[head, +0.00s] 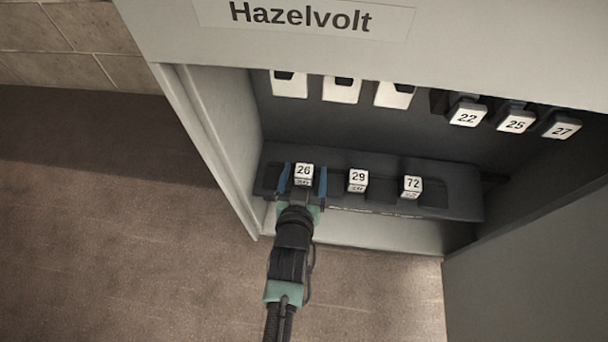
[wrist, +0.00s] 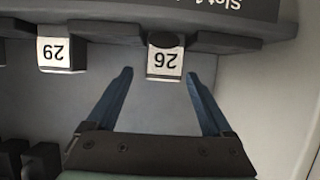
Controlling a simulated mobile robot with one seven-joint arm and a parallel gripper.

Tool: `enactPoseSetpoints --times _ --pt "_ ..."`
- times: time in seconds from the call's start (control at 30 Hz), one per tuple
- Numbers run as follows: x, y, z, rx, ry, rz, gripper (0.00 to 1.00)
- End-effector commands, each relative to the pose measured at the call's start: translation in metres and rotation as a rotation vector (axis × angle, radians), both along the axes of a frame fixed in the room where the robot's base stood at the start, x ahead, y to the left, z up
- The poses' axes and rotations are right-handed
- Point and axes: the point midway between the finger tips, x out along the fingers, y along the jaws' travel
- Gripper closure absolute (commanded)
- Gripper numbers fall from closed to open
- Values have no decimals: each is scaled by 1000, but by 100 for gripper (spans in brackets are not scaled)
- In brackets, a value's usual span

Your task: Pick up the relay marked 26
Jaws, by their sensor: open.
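The relay marked 26 (head: 304,172) is a small white block at the left end of the row on the dark shelf (head: 445,205) inside the cabinet. In the wrist view the same relay (wrist: 165,62) shows upside down, just beyond and between the fingertips. My gripper (head: 303,178) is open, with one blue finger on each side of the relay in the head view. In the wrist view my gripper (wrist: 160,78) has clear space between its fingers and the relay. I cannot tell whether a finger touches it.
Relays marked 29 (head: 357,181) and 72 (head: 411,187) sit to the right on the same shelf. Relays 22 (head: 467,113), 25 (head: 516,121) and 27 (head: 562,127) hang above right. The cabinet's left wall (head: 215,140) is close to my gripper. Open floor (head: 120,240) lies left.

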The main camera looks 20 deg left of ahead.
Motion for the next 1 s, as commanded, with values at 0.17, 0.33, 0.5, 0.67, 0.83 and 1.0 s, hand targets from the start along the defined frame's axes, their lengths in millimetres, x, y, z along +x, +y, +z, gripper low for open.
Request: enactPoseSetpoints --times 0.17,0.33,0.5,0.67,0.83,1.0 --pt "21 9 -14 0 -3 0 15" --pt "37 14 -19 1 -1 1 15" --pt "40 15 -18 1 0 0 15" --pt "39 15 -18 0 0 0 24" --pt "39 15 -18 0 0 0 55" --pt "39 15 -18 0 0 0 85"
